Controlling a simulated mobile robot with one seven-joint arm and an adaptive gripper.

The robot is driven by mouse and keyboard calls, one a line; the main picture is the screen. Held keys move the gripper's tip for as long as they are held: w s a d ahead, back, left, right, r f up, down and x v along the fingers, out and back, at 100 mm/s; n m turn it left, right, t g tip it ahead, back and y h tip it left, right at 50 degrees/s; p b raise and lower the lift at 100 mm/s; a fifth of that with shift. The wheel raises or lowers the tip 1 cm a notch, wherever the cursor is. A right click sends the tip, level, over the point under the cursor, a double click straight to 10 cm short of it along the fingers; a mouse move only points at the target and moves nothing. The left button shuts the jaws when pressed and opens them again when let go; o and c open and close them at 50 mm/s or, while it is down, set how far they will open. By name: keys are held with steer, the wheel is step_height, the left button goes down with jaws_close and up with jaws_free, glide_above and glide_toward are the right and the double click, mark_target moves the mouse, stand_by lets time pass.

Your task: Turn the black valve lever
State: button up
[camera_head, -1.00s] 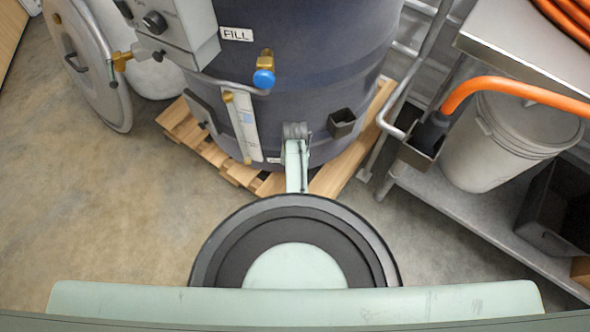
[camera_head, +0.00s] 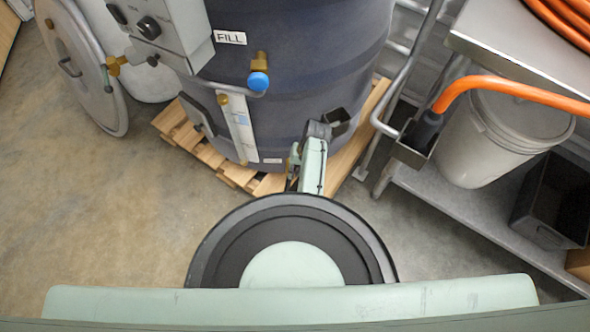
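I cannot clearly make out a black valve lever in this view. A large dark drum (camera_head: 285,75) with a FILL label stands on a wooden pallet. A brass valve with a blue knob (camera_head: 258,82) sits on its front. A small dark open box (camera_head: 335,122) is on its lower right side, partly behind my arm. My pale green arm reaches towards the drum's lower front and ends in a dark grey part (camera_head: 318,130), in front of the drum's lower wall. The fingers are too small or hidden to read, and I see nothing held.
A grey control box (camera_head: 160,30) with black knobs is at upper left. A round metal lid (camera_head: 82,70) leans left of the drum. At right, a metal rack (camera_head: 470,222) holds a grey pail (camera_head: 490,140); an orange hose (camera_head: 515,90) arches in front. Floor at left is clear.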

steer(key=shift+o, duration=1.4)
steer(key=shift+r, duration=0.1)
steer(key=v, duration=1.1)
steer(key=shift+r, duration=0.4)
steer(key=shift+d, duration=0.15)
